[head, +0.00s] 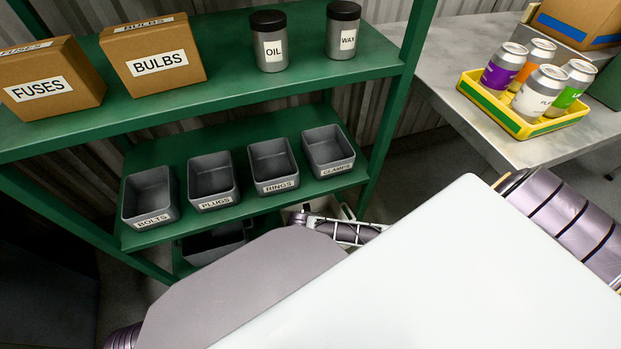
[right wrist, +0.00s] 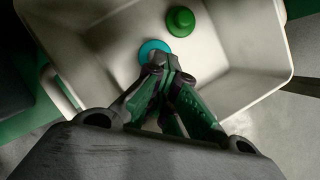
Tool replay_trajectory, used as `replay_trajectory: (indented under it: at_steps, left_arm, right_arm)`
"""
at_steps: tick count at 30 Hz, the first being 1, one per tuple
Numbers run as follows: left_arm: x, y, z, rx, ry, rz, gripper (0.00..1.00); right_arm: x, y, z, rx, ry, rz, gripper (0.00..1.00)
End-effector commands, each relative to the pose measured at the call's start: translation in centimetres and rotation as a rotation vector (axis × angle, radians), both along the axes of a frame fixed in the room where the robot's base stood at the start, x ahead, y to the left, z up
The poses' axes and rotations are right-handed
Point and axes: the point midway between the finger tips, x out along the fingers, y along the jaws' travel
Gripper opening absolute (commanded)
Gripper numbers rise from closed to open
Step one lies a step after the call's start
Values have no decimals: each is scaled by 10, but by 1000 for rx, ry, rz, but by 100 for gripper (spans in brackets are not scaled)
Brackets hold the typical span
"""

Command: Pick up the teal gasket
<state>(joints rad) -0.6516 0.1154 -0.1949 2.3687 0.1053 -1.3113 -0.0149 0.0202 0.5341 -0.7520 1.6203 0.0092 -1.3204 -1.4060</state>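The teal gasket (right wrist: 154,50) is a round disc inside a pale bin (right wrist: 105,40) in the right wrist view. My right gripper (right wrist: 162,68) has its fingertips together at the gasket's near edge. It looks shut on that edge, and the fingertips hide part of the gasket. The gasket does not show in the head view, where my body covers much of the lower area. My left gripper is not in view.
A green round part (right wrist: 180,20) lies in the same bin, close beside the gasket. The bin's walls surround my fingertips. A green shelf (head: 225,150) holds several labelled grey bins. A yellow tray (head: 510,118) with cans stands on the table at right.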

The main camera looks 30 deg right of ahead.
Motion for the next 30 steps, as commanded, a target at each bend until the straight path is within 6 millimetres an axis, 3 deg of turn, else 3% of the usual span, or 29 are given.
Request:
replay_trajectory:
  at_steps: [15, 30]
  left_arm:
    - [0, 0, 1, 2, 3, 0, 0]
    - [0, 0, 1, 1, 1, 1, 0]
  right_arm:
    - [0, 0, 1, 0, 0, 0, 1]
    - [0, 0, 1, 0, 0, 0, 65]
